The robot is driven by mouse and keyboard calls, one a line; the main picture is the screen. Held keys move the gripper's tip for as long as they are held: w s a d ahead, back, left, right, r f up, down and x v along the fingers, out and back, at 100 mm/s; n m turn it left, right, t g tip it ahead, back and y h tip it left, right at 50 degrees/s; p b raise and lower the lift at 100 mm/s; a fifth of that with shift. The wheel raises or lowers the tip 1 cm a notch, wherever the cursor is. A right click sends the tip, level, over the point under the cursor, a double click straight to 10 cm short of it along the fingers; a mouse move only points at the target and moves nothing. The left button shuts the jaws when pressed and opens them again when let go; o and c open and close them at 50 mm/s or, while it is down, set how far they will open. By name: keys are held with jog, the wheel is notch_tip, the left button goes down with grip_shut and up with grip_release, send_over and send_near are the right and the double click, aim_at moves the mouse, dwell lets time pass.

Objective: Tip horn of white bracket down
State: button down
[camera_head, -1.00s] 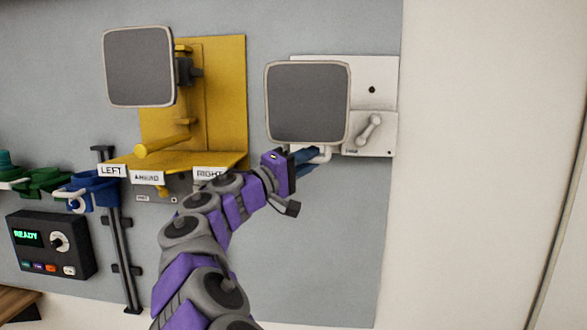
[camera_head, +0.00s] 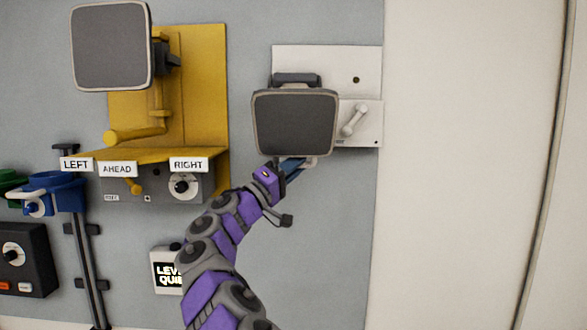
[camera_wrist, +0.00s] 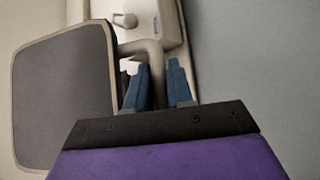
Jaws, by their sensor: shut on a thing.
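The white bracket (camera_head: 366,66) is mounted on the wall panel right of centre. Its horn (camera_head: 295,125) has a square grey face with a pale rim, and a dark part shows above it. My gripper (camera_head: 300,164) is just below the horn, shut on the pale handle (camera_head: 312,162) under its lower edge. In the wrist view the blue fingers (camera_wrist: 157,68) stand either side of the pale handle bar (camera_wrist: 155,58), with the horn's face (camera_wrist: 65,95) to their left. The exact contact is partly hidden.
A small lever (camera_head: 354,121) sits on the bracket's plate, right of the horn. A yellow bracket (camera_head: 205,80) with another square horn (camera_head: 110,47) stands left, above LEFT, AHEAD and RIGHT labels. A small sign box (camera_head: 167,270) is below. The pale wall at right is clear.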

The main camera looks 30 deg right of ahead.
jog(key=shift+w, duration=0.1)
jog(key=c, duration=1.4)
grip_release()
jog(key=shift+f, duration=0.1)
jog(key=shift+o, duration=1.4)
jog(key=shift+w+d, duration=0.2)
jog(key=shift+d, duration=0.1)
jog(key=v, duration=1.7)
jog(key=shift+a, duration=0.25)
jog(key=shift+f, duration=0.1)
